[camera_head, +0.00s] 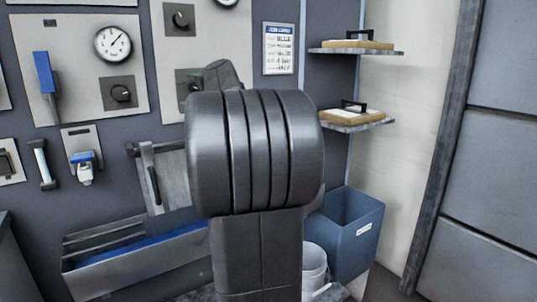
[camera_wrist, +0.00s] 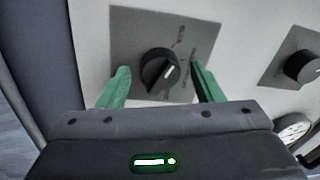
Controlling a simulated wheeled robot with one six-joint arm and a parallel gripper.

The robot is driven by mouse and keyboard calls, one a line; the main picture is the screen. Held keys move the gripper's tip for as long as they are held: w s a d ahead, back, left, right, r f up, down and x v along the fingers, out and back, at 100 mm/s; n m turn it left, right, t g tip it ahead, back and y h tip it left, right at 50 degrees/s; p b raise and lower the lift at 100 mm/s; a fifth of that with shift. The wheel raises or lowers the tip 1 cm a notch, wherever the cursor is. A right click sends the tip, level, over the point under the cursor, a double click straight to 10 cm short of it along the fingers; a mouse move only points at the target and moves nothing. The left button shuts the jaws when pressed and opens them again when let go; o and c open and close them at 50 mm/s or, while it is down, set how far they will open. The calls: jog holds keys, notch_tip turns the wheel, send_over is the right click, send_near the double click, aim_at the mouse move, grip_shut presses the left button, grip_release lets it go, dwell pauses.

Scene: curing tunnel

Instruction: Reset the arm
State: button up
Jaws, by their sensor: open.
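My gripper (camera_wrist: 158,88) shows in the wrist view with its two green fingers spread apart. It is open and empty. A black rotary knob (camera_wrist: 160,68) on a grey square plate (camera_wrist: 205,35) appears between the fingertips, and I cannot tell whether the fingers touch it.
A gauge (camera_head: 113,44), a blue-handled lever (camera_head: 45,72) and knobs (camera_head: 121,93) are on the wall panels. A trough (camera_head: 90,268) is low left. A blue bin (camera_head: 350,235) and white bucket (camera_head: 314,265) stand low right. Two shelves (camera_head: 360,125) hold boards with black handles.

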jog(key=m+h+p, duration=0.1)
jog(key=m+p, duration=0.9)
jog(key=shift+a, duration=0.1)
jog(key=shift+s+m, duration=0.1)
jog(key=shift+m, duration=0.3)
